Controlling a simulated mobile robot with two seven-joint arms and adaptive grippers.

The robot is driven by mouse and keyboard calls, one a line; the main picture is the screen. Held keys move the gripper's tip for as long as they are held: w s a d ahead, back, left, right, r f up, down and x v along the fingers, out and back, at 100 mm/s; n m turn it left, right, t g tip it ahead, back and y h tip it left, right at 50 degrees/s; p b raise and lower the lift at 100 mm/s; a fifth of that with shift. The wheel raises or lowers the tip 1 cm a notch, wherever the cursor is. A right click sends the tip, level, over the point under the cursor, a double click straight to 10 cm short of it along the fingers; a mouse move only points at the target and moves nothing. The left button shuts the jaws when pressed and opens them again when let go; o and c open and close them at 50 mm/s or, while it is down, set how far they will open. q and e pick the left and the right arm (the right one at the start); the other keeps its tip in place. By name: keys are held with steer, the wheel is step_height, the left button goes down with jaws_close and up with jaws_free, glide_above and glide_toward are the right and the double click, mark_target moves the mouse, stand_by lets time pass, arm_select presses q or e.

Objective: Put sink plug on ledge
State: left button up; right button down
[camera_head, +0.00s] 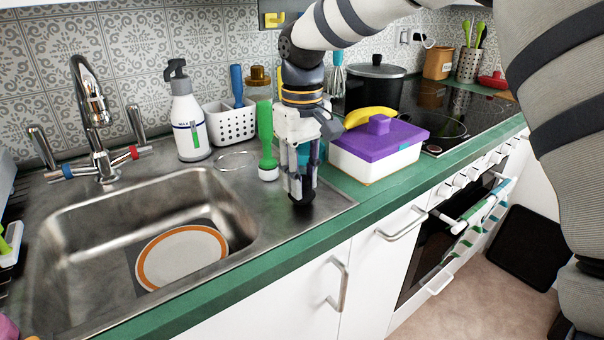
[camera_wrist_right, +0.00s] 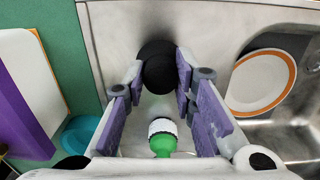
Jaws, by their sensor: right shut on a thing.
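The sink plug (camera_wrist_right: 157,65) is a dark, rounded black piece between the fingertips of my right gripper (camera_wrist_right: 159,88) in the wrist view. In the head view my right gripper (camera_head: 301,184) points down over the steel ledge (camera_head: 333,200) at the right end of the sink. It is shut on the plug, whose dark underside (camera_head: 302,199) shows below the fingertips. The plug is at or just above the steel; I cannot tell whether it touches. My left gripper is not in view.
A green-handled brush (camera_head: 266,140) stands close behind the gripper. A white box with a purple lid (camera_head: 377,140) is close on its right. The sink basin (camera_head: 90,225) holds an orange-rimmed plate (camera_head: 182,256) at left. A spray bottle (camera_head: 188,118) stands behind the basin.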

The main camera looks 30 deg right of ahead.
steer(key=shift+f, duration=0.2)
stand_by(0.3)
steer(key=c, duration=0.6)
jaws_free()
steer(key=shift+r, duration=0.1)
steer(key=shift+r, duration=0.9)
steer(key=shift+r, duration=3.5)
